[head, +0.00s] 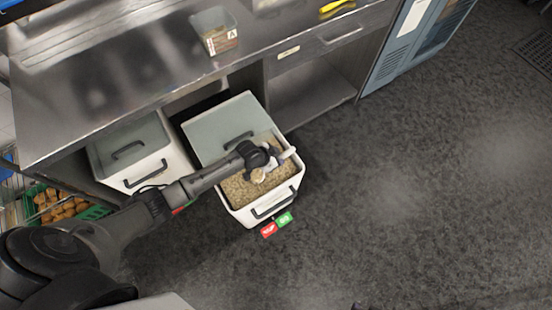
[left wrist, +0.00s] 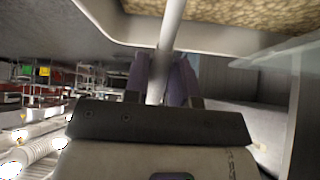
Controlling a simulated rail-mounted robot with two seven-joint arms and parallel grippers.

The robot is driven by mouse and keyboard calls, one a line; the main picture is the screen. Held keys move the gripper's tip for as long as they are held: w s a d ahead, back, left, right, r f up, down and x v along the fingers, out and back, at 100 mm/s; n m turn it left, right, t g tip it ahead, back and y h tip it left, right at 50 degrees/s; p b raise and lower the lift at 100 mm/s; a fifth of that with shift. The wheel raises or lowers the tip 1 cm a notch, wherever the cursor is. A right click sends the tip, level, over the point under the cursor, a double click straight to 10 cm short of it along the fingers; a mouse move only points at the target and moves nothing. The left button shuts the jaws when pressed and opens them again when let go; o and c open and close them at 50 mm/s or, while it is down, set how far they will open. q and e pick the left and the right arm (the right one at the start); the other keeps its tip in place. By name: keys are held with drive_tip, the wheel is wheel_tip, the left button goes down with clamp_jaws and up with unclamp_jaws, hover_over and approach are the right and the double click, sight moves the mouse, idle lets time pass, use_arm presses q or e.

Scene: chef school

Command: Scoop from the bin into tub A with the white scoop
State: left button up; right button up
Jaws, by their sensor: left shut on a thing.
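The bin (head: 231,214) is a white pulled-out container below the counter, with tan grain (head: 240,192) inside and its grey lid (head: 215,130) slid back. My left gripper (head: 268,163) is over the bin's opening, shut on the white scoop (head: 287,154). In the left wrist view the scoop's white handle (left wrist: 170,30) runs up between the fingers (left wrist: 162,80), with the grain beyond it. The scoop's bowl is mostly hidden, and I cannot tell how much grain it holds. Tub A (head: 212,38) is a clear tub labelled A on the counter, with some brown content low inside.
A second lidded bin (head: 135,155) stands to the left. The steel counter (head: 110,80) runs above both bins. A yellow object (head: 336,8) lies on the counter at the right. A green crate (head: 60,205) of brown food is at the lower left. The floor at right is clear.

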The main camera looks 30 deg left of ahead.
use_arm(q)
drive_tip(key=shift+w+r+p, duration=0.1)
drive_tip(key=shift+r+p, duration=0.95)
drive_tip(key=shift+r, duration=0.35)
drive_tip(key=r+p, duration=0.5)
drive_tip(key=r, duration=0.1)
drive_tip(key=shift+w+d+p, duration=0.2)
drive_tip(key=shift+w+p, duration=0.05)
drive_tip(key=shift+p, duration=0.15)
drive_tip(key=shift+w+r+p, duration=0.1)
drive_tip(key=shift+r+p, duration=1.1)
drive_tip(key=shift+r, duration=0.1)
drive_tip(key=shift+d, duration=0.1)
